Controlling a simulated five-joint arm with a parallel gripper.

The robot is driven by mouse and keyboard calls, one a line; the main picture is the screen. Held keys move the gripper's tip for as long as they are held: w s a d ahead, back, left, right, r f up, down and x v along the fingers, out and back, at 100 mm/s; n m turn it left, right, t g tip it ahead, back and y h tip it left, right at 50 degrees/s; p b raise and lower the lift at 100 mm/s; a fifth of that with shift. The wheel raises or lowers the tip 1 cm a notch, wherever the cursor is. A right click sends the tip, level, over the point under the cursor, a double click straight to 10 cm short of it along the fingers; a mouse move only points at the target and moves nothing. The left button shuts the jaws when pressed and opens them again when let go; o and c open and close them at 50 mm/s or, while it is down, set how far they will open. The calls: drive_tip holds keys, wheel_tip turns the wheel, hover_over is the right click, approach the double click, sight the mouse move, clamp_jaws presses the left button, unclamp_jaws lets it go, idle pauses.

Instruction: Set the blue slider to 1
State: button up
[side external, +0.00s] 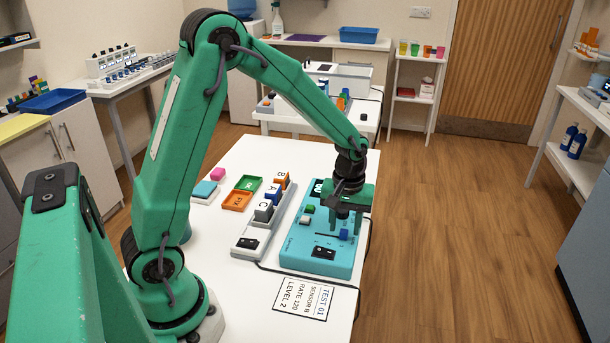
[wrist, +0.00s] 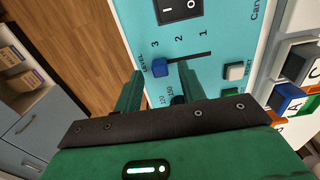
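The blue slider (wrist: 160,67) sits at the end of its dark slot marked 3, on a teal panel (wrist: 140,30). The labels 2 and 1 follow along the slot to the right in the wrist view. In the side view, the slider (side external: 344,233) is under my gripper (side external: 346,220), which points down at the panel (side external: 290,258). My gripper (wrist: 160,69) is open, with one finger on each side of the slider. Gaps show between the fingers and the slider in the wrist view; contact is hard to tell.
The panel has a black rocker switch (wrist: 180,10), a white button (wrist: 235,72) and a green button (wrist: 232,92). A grey rack (side external: 250,240) with lettered blocks stands close beside the panel. A printed card (side external: 303,297) lies in front. Orange (side external: 237,201) and green (side external: 248,183) trays lie farther left.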

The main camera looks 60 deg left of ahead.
sight(317, 234)
drive_tip(key=shift+f, duration=0.6)
clamp_jaws()
drive_tip(key=shift+s, duration=0.1)
drive_tip(key=shift+s+a, duration=2.25)
drive_tip(key=shift+a, duration=0.05)
unclamp_jaws()
